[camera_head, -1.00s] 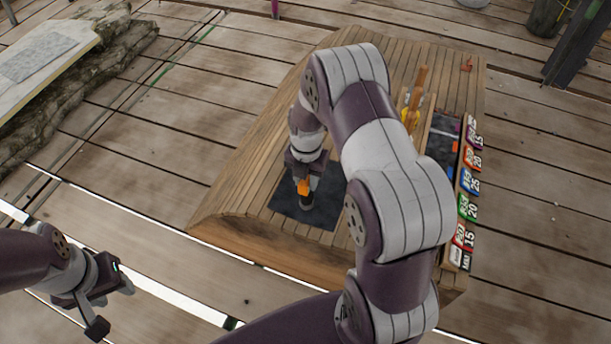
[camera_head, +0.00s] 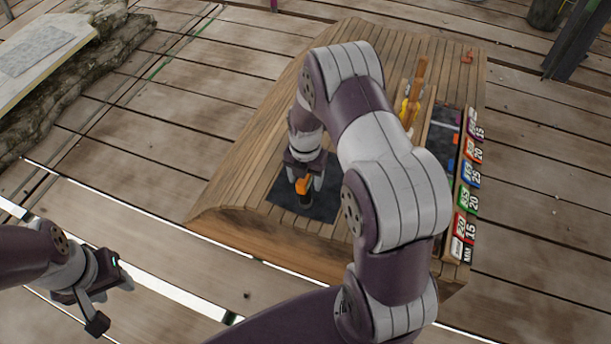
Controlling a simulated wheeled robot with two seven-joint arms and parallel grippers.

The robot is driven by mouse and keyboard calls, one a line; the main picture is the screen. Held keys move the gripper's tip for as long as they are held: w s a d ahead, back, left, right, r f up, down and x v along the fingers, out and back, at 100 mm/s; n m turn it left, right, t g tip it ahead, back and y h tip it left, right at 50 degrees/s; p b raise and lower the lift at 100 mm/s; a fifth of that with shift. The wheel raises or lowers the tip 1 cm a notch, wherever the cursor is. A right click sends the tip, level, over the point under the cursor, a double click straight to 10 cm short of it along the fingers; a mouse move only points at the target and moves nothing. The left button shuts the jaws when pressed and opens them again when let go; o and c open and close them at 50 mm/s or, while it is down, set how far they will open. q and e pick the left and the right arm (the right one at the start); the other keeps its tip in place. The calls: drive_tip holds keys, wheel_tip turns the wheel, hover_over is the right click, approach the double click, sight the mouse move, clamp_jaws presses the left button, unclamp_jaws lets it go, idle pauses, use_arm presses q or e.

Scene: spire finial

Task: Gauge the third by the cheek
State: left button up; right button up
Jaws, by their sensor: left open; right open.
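My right gripper (camera_head: 304,181) is open above the dark mat (camera_head: 322,207) at the near end of the wooden bench. An upright piece with an orange top (camera_head: 303,186) and a dark lower part stands on the mat between or just below the fingers; I cannot tell whether they touch it. My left gripper (camera_head: 112,302) is open and empty, low at the left, away from the bench. Coloured number labels, among them red (camera_head: 461,228), green (camera_head: 467,200) and blue (camera_head: 470,174), run along the bench's right edge. My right arm hides the bench's middle.
A dark strip (camera_head: 440,137) with small coloured pieces lies beside the labels. A small red hook (camera_head: 468,56) is at the far end.

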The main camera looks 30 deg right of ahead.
wheel_tip(320, 180, up, 13)
drive_tip(key=p, duration=0.4)
drive_tip(key=shift+f, duration=0.2)
